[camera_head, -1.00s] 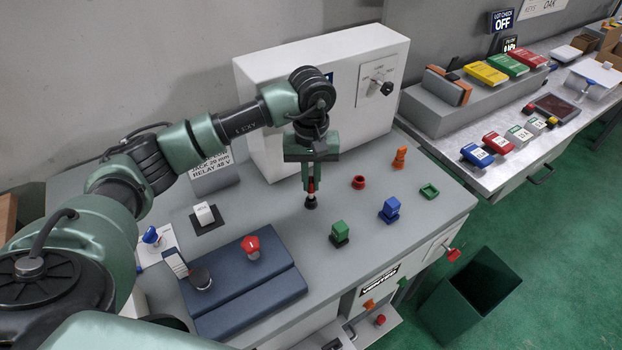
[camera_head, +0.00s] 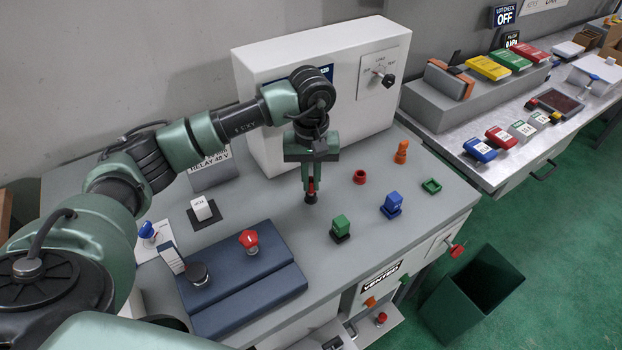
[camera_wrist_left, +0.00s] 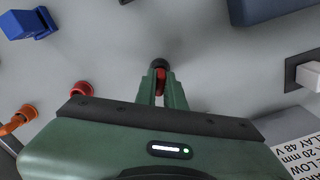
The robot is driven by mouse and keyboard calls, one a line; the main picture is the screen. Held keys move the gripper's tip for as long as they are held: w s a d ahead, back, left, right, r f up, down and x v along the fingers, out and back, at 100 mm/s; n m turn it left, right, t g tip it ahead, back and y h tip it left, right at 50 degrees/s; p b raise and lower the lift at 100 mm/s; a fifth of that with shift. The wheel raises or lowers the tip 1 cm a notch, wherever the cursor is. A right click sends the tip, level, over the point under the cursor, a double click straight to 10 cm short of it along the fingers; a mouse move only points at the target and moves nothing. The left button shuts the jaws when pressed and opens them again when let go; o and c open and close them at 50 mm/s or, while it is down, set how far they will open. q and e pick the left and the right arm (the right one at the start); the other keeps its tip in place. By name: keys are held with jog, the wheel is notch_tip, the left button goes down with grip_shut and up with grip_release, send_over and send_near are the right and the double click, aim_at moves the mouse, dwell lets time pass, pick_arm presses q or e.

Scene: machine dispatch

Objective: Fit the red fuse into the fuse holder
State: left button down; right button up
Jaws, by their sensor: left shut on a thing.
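My left gripper (camera_head: 311,180) points straight down over the grey bench. It is shut on a small red fuse (camera_head: 311,187), which is upright between the fingers. A small round black piece (camera_head: 311,198) shows directly below the red part, apparently the fuse holder. I cannot tell how deep the fuse sits in it. In the left wrist view the fuse (camera_wrist_left: 161,78) shows red between the fingertips, with the black round piece (camera_wrist_left: 158,63) just beyond. My right gripper is not in view.
A red ring (camera_head: 360,176), an orange piece (camera_head: 401,151), a blue block (camera_head: 392,203), a green block (camera_head: 340,227) and a green tray (camera_head: 431,186) stand to the right. A blue panel (camera_head: 240,285) with a red knob (camera_head: 249,240) lies front left. A white cabinet (camera_head: 300,85) stands behind.

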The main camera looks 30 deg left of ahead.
pick_arm(q)
jog(key=shift+f+b, duration=0.3)
jog(key=c, duration=1)
grip_release()
jog(key=shift+c, duration=0.2)
jog(key=shift+r, duration=0.15)
jog(key=shift+r+p, duration=1.3)
jog(key=shift+r, duration=1.6)
